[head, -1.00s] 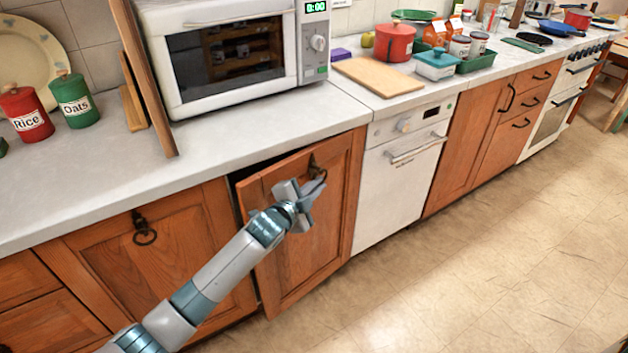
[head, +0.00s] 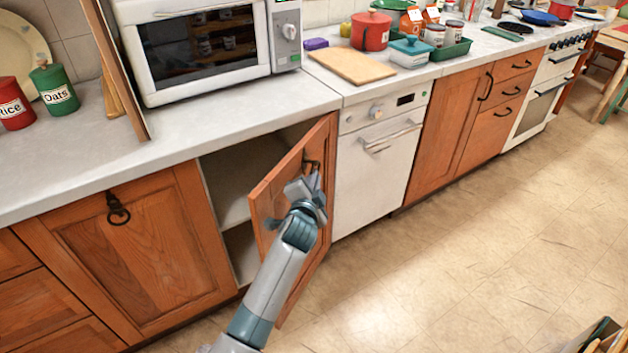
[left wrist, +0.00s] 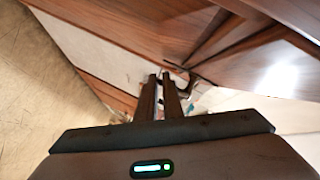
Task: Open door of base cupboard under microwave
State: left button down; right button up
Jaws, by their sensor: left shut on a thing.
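The wooden door (head: 262,205) of the base cupboard under the microwave (head: 200,45) stands partly open, hinged on its right side. Behind it the pale inside of the cupboard (head: 228,180) and a shelf show. My left gripper (head: 312,178) is at the upper part of the door front, shut on the dark ring handle (head: 306,162). In the left wrist view the two fingers of my left gripper (left wrist: 165,82) are close together, with the dark handle metal (left wrist: 180,70) at their tips. My gripper hides most of the handle. My right gripper is not in view.
A white dishwasher (head: 378,150) stands right of the door. A closed wooden cupboard door (head: 140,245) with a ring handle is on the left. The counter holds a chopping board (head: 350,65) and canisters.

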pick_arm(q)
jog(key=shift+f, duration=0.15)
jog(key=c, duration=1.9)
grip_release()
jog(key=shift+s, duration=0.15)
jog(key=v, duration=1.7)
jog(key=shift+s, duration=0.1)
